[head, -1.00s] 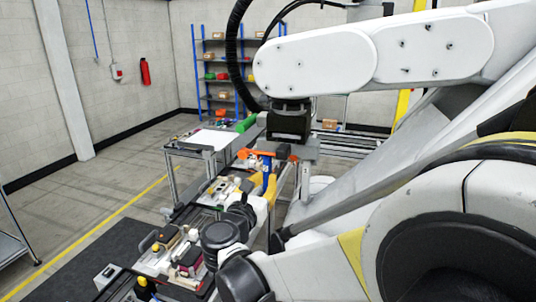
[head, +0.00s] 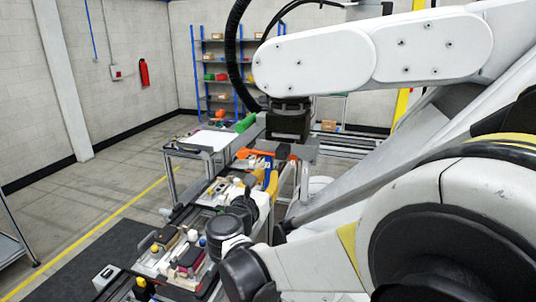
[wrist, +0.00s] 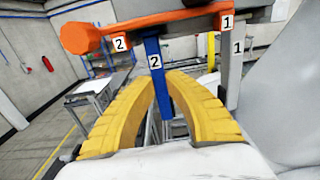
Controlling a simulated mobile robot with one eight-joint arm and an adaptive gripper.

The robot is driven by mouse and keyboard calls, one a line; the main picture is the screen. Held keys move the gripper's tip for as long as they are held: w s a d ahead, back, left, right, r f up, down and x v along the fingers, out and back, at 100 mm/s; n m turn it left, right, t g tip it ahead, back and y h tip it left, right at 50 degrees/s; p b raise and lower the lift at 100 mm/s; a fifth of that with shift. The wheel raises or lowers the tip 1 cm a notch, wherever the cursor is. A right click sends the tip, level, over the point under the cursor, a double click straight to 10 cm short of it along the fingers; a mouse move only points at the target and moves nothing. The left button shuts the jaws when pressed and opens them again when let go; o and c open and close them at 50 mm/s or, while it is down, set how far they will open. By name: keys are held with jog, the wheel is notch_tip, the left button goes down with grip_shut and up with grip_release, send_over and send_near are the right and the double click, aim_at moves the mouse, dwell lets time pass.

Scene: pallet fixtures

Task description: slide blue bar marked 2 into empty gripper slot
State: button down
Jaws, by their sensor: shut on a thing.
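My gripper (wrist: 163,82) is shut on the blue bar (wrist: 153,48), its two yellow fingers closing on it from both sides. The bar carries a white "2" label and stands nearly upright, tilted slightly. Its top overlaps the orange holder (wrist: 165,20) in the wrist view, just right of the holder's "2" label; I cannot tell whether it is seated. A grey bar (wrist: 237,72) marked 1 hangs under the holder's "1" label at the right. In the head view, my gripper's yellow fingers (head: 271,180) are just below the orange holder (head: 245,153).
A table (head: 205,140) with a white sheet stands left of the holder. A pallet bench with several fixtures and parts (head: 185,245) lies in front. A shelf rack (head: 218,75) stands at the back.

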jog(key=shift+f, duration=0.1)
jog(key=c, duration=1.4)
grip_release()
jog(key=shift+s, duration=0.1)
jog(key=v, duration=1.2)
